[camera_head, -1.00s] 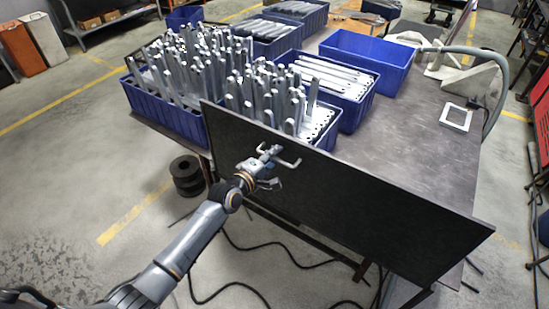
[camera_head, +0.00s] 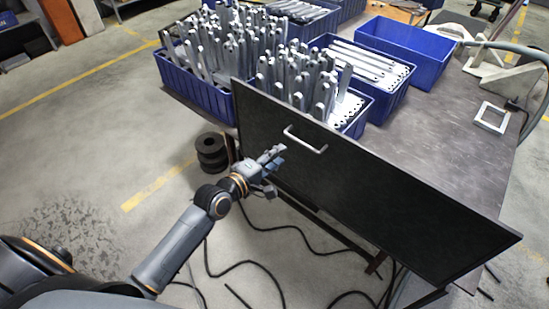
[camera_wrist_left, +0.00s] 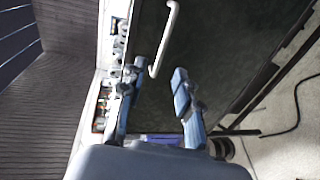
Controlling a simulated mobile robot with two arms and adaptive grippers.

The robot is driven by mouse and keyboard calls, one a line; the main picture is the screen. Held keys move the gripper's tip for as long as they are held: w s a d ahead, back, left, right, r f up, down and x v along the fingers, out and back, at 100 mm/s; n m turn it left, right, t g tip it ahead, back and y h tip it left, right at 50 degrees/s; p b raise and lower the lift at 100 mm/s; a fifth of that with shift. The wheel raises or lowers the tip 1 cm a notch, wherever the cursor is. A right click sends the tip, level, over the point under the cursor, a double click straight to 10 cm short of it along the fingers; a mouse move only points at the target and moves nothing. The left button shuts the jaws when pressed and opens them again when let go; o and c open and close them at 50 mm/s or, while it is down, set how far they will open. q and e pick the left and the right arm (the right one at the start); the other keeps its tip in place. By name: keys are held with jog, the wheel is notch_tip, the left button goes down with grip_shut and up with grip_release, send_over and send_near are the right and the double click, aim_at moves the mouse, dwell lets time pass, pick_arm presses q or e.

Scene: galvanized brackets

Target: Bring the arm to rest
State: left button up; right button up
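My left gripper (camera_head: 272,161) is in front of the dark panel (camera_head: 370,185) on the table's front side, below and left of the silver handle (camera_head: 305,139). In the left wrist view the two fingers (camera_wrist_left: 155,95) stand apart with nothing between them, and the handle (camera_wrist_left: 165,40) lies beyond the fingertips, apart from them. The gripper is empty. My left arm reaches in from the lower left. My right gripper is not in view.
Blue crates (camera_head: 196,86) of upright metal brackets stand behind the panel. An empty blue crate (camera_head: 405,55) and a square metal frame (camera_head: 491,117) are on the table's right. Dark rings (camera_head: 212,152) and cables (camera_head: 245,264) lie on the floor.

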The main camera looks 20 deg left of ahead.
pick_arm(q)
jog(key=shift+s+a+r, duration=0.1)
jog(key=shift+s+a, duration=0.05)
jog(key=shift+s, duration=0.2)
jog(key=s+a+f+m+g+y+b, duration=0.15)
jog(key=s+f, duration=0.25)
jog(key=f, duration=0.8)
jog(key=s+a+f+m+g+y+b, duration=0.1)
jog(key=s+a+f+m+g, duration=0.3)
jog(key=f, duration=0.8)
jog(key=s+d+f+m+g+y+b, duration=0.15)
jog(key=s+f, duration=0.35)
jog(key=f, duration=0.6)
jog(key=s+f+m+g+b, duration=0.1)
jog(key=s+f+m+g, duration=0.1)
jog(key=s+f, duration=0.5)
jog(key=s+f+m+g+y, duration=0.1)
jog(key=s+f+m, duration=0.3)
jog(key=s, duration=1.1)
jog(key=s+f+m+g+b, duration=0.1)
jog(key=s+f+m+g, duration=0.2)
jog(key=s+f, duration=0.7)
jog(key=shift+s+a+f+m+g+b, duration=0.2)
jog(key=shift+s+m+g+b, duration=0.15)
jog(key=shift+s, duration=0.7)
jog(key=shift+w, duration=0.1)
